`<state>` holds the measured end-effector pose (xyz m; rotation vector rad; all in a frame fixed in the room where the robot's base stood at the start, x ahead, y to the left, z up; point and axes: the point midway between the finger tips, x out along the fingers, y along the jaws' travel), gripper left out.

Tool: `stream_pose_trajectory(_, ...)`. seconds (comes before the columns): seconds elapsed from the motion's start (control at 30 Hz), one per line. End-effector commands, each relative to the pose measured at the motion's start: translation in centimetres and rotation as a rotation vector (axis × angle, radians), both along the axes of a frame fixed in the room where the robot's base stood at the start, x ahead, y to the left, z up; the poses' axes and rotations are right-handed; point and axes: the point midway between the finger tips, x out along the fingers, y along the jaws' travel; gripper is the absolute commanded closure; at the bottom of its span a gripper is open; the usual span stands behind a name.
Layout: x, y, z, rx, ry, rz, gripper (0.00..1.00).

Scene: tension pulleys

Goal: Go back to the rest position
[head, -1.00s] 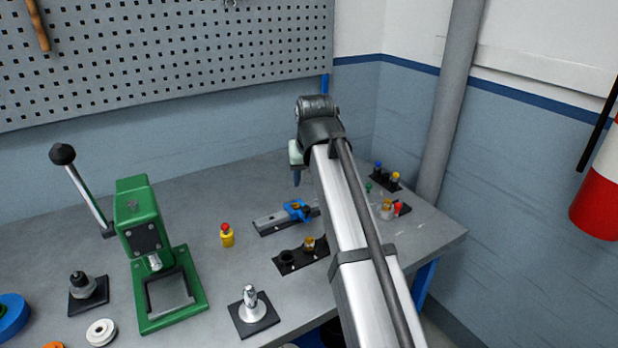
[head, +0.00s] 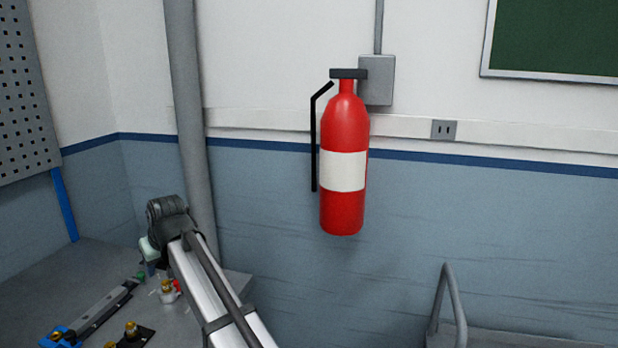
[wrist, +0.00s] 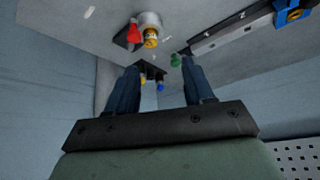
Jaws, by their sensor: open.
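My gripper (head: 151,266) is above the back right part of the grey workbench (head: 40,275), with my arm covering part of the bench. In the wrist view my gripper (wrist: 160,64) shows two dark blue fingers standing apart with nothing held between them. Beyond the fingers is a black plate (wrist: 152,70) with yellow and blue knobs. A green knob (wrist: 176,60) appears close to the right finger in that view, but I cannot tell their true distance.
A grey rail (head: 105,305) with a blue clamp (head: 62,337) lies on the bench. A grey pipe (head: 188,110) rises behind. A red fire extinguisher (head: 343,205) hangs on the wall. The air around the gripper looks free.

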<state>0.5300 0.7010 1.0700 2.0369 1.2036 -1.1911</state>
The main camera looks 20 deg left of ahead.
Motion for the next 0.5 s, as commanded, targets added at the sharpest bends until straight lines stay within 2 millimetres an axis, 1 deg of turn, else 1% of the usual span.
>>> stream_pose_trajectory(0.03, 2.3, -1.6, -0.6, 0.011, -0.005, -0.020, 0.48)
stream_pose_trajectory(0.07, 3.6, -2.3, -0.9, 0.019, -0.009, -0.029, 0.48)
stream_pose_trajectory(0.1, 5.2, -3.4, -1.3, 0.027, -0.015, -0.042, 0.48)
stream_pose_trajectory(0.17, 7.6, -5.0, -2.0, 0.041, -0.024, -0.062, 0.48)
stream_pose_trajectory(0.2, 9.2, -6.3, -2.5, 0.050, -0.030, -0.075, 0.48)
stream_pose_trajectory(0.27, 11.4, -8.2, -3.5, 0.057, -0.036, -0.097, 0.48)
stream_pose_trajectory(0.3, 12.8, -9.6, -4.4, 0.061, -0.040, -0.114, 0.48)
stream_pose_trajectory(0.37, 14.8, -11.9, -6.1, 0.060, -0.039, -0.140, 0.48)
stream_pose_trajectory(0.4, 16.0, -13.6, -7.5, 0.057, -0.035, -0.160, 0.48)
stream_pose_trajectory(0.47, 17.3, -16.0, -10.0, 0.045, -0.023, -0.189, 0.48)
stream_pose_trajectory(0.5, 18.0, -17.6, -11.8, 0.034, -0.011, -0.209, 0.48)
